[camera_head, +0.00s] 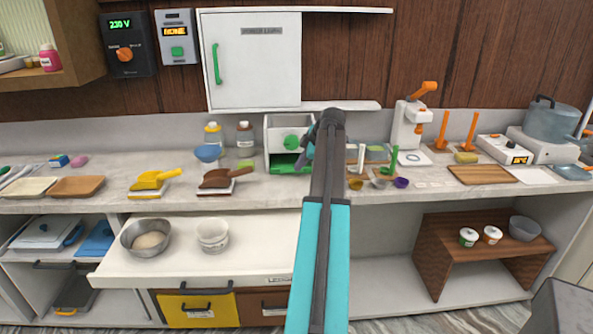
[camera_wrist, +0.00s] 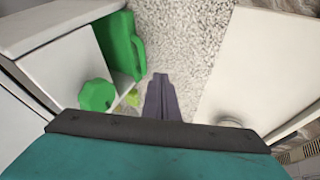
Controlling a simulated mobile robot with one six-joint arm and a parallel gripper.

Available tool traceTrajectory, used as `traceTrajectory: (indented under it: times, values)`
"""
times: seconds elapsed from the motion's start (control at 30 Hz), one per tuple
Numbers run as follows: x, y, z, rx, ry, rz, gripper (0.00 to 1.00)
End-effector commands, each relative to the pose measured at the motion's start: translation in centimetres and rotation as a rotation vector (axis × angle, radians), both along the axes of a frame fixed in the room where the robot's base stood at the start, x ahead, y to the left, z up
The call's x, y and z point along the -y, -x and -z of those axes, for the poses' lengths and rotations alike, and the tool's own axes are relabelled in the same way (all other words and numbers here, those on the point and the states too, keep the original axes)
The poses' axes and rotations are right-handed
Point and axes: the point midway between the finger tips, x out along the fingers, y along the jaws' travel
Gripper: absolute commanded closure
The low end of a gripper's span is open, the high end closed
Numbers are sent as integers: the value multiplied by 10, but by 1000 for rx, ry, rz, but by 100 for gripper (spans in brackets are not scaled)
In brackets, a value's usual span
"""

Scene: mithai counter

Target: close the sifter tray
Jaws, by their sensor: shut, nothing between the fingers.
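The sifter (camera_head: 270,137) is a white box with a green round knob, standing on the counter against the back wall. Its green tray (camera_head: 284,164) sits low in the front. In the wrist view the sifter's white body (camera_wrist: 55,28) is at upper left, with the knob (camera_wrist: 97,95) and the green tray with its raised handle (camera_wrist: 124,47) facing my gripper. The tray appears to stick out of the body; how far I cannot tell. My gripper (camera_wrist: 161,100) is shut and empty, just right of the tray and apart from it. In the head view my arm partly covers the sifter's right side.
A white block-like thing (camera_wrist: 245,65) fills the wrist view's right side. Left of the sifter are a brown scoop (camera_head: 225,178) and a blue bowl (camera_head: 208,152). Small cups, including a purple one (camera_head: 401,183), are right of my arm. An open drawer (camera_head: 200,268) juts out below.

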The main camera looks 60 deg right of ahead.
Motion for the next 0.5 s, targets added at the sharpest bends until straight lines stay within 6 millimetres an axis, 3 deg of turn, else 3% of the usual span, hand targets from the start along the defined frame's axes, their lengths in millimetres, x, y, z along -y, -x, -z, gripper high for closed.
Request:
traceTrajectory:
  times: [0.3,0.5]
  values:
    - [-6,23,-36,1,1,0,100]
    - [-8,31,-49,0,1,-1,100]
